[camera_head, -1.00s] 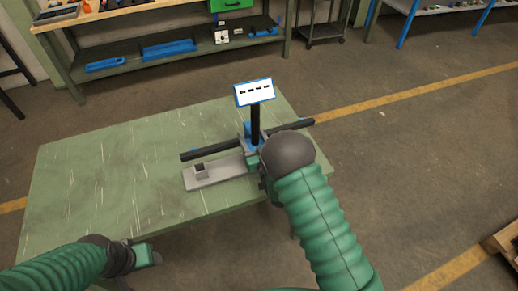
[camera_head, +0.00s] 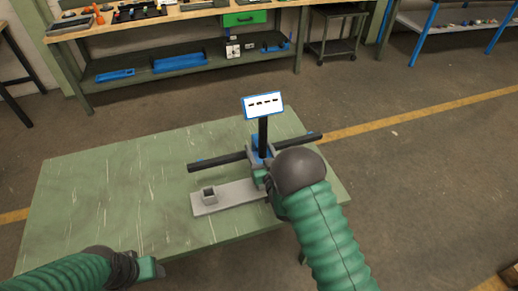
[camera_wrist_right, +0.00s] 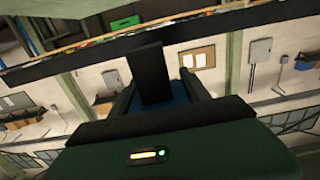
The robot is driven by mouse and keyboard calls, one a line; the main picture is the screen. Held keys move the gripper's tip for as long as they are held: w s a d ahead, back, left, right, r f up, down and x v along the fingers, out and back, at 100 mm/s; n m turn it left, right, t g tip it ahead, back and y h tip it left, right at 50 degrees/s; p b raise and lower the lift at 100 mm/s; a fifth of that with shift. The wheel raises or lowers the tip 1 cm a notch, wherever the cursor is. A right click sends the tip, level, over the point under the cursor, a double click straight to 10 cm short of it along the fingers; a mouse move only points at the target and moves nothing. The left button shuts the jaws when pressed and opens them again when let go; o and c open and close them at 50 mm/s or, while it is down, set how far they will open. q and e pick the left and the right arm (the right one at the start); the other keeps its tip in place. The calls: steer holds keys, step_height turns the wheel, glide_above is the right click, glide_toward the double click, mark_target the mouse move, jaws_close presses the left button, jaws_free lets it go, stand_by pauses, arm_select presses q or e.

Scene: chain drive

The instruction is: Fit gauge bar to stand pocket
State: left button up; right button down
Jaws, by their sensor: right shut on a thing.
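The gauge bar (camera_head: 220,160) is a long dark bar with blue marks and a blue middle, held roughly level above the table. A black post rises at its middle to a white, blue-framed panel (camera_head: 263,105). The stand (camera_head: 236,195) is a grey plate on the table with a square, open-topped pocket (camera_head: 208,194) near its left end. My right gripper (camera_head: 262,176) is shut on the bar's blue middle, partly hidden by my wrist. In the right wrist view, the dark bar (camera_wrist_right: 70,68) crosses beyond the fingers. My left gripper (camera_head: 152,268) is low at the front, apart from everything.
The green table (camera_head: 110,190) is clear to the left of the stand. A workbench (camera_head: 180,22) with tools and blue trays stands behind. A cart (camera_head: 335,40) stands at the back right. The floor right of the table is open.

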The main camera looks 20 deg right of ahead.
step_height(320, 180, down, 4)
steer(key=b, duration=0.3)
steer(key=shift+d+f+b, duration=0.1)
steer(key=shift+b, duration=0.2)
steer(key=shift+s, duration=0.15)
stand_by(0.5)
steer(key=shift+b, duration=0.4)
stand_by(0.7)
steer(key=shift+f+b, duration=1.75)
steer(key=shift+f, duration=0.25)
steer(key=shift+r, duration=0.15)
